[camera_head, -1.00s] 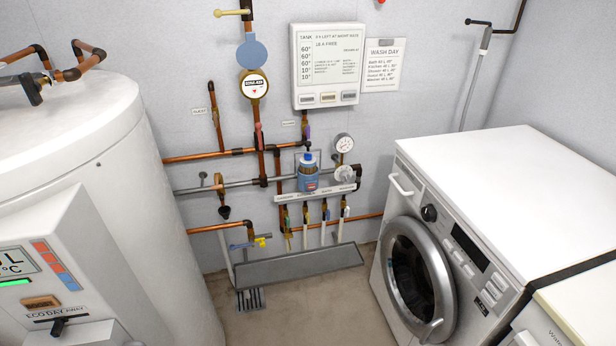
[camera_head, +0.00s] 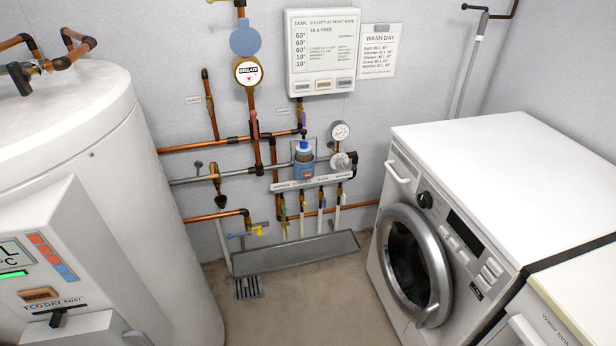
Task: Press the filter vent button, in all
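The blue filter housing (camera_head: 304,168) with a blue and white top (camera_head: 303,147) sits on the pipework at the middle of the wall. A small dark part shows just above that top; it is too small to tell whether it is the vent button. A round pressure gauge (camera_head: 340,131) is to its right, and a labelled white manifold strip (camera_head: 312,183) runs beneath it. Neither of my grippers is in the head view.
A white tank (camera_head: 110,170) with a control panel (camera_head: 45,265) fills the left. A white washing machine (camera_head: 470,150) stands at the right. A grey trough (camera_head: 296,252) and floor drain (camera_head: 248,288) lie below the pipes. The floor between is clear.

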